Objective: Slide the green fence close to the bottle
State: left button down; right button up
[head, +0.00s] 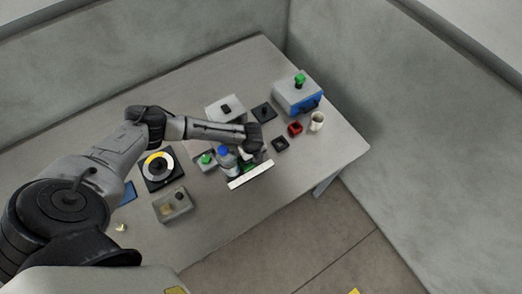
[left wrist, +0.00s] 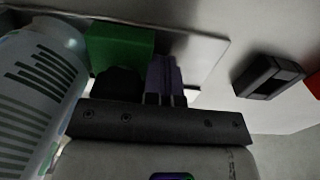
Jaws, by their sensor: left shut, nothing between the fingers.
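The bottle (head: 226,162) with a blue cap stands near the middle of the table. In the left wrist view the bottle (left wrist: 38,95) fills the left side, with dark print lines on its label. The green fence (head: 248,168) is small and partly hidden by my gripper, beside a white strip. In the left wrist view it shows as a green block (left wrist: 120,43) to the right of the bottle; any gap between them is hard to tell. My left gripper (head: 258,158) is shut and empty, right beside the fence; its dark fingers (left wrist: 145,80) cover part of it.
A white strip (head: 251,175) lies in front of the fence. A small black holder (head: 280,144), a red holder (head: 295,128) and a white cup (head: 317,121) stand to the right. A grey box (head: 173,205) and a yellow-ringed reel (head: 159,168) are at left.

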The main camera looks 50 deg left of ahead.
pick_arm(q)
jog(key=shift+w, duration=0.15)
jog(key=shift+w, duration=0.15)
jog(key=shift+w+d+r, duration=0.1)
jog(key=shift+w, duration=0.05)
notch_tip(320, 180, up, 8)
jog(key=p, duration=0.7)
jog(key=shift+p, duration=0.3)
dwell(0.3)
